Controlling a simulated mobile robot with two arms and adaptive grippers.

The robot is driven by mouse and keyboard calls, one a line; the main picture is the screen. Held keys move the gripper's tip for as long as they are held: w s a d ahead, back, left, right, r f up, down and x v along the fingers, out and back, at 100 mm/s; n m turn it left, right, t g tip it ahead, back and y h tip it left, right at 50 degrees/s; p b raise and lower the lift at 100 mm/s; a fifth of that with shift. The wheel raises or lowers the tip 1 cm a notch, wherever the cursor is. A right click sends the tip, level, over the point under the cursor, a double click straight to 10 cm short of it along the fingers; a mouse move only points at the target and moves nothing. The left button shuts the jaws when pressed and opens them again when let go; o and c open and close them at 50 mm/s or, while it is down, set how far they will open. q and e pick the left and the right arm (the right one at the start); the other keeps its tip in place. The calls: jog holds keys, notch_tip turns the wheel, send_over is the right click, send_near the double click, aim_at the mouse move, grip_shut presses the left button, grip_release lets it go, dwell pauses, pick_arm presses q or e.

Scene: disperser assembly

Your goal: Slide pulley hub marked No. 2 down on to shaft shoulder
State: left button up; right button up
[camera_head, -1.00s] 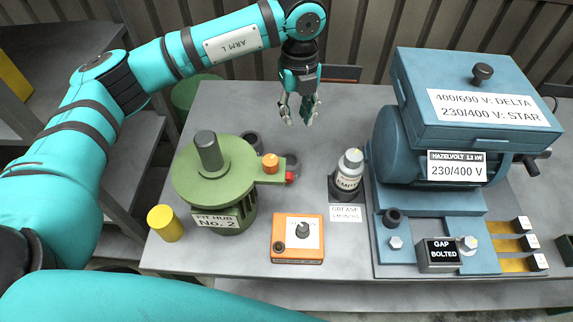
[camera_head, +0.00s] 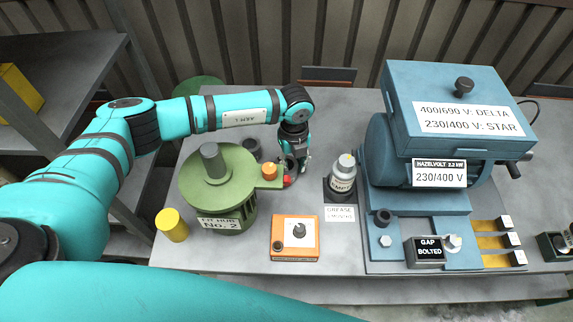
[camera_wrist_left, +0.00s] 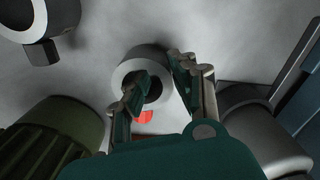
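The green stand (camera_head: 232,165) labelled "FIT HUB No. 2" carries an upright grey shaft (camera_head: 212,158). A grey ring-shaped hub (camera_wrist_left: 128,72) with a red mark (camera_wrist_left: 143,117) lies on the table under my left gripper (camera_wrist_left: 162,82). The fingers are apart; one overlaps the hub's bore in the picture and the other is by its right side. Contact cannot be told. In the head view the left gripper (camera_head: 297,174) is just right of the stand and largely covers this hub. A second dark hub (camera_head: 252,148) stands behind the stand. No hub number is readable.
An orange knob (camera_head: 269,170) sits on the stand's side arm. A grease bottle (camera_head: 342,175) stands right of the gripper, before the blue motor (camera_head: 440,150). An orange box (camera_head: 295,238) and yellow cylinder (camera_head: 172,225) are nearer. The front table strip is partly clear.

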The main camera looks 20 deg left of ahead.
pick_arm(q)
jog(key=shift+f, duration=0.8)
grip_shut()
jog(key=shift+w+r, duration=0.1)
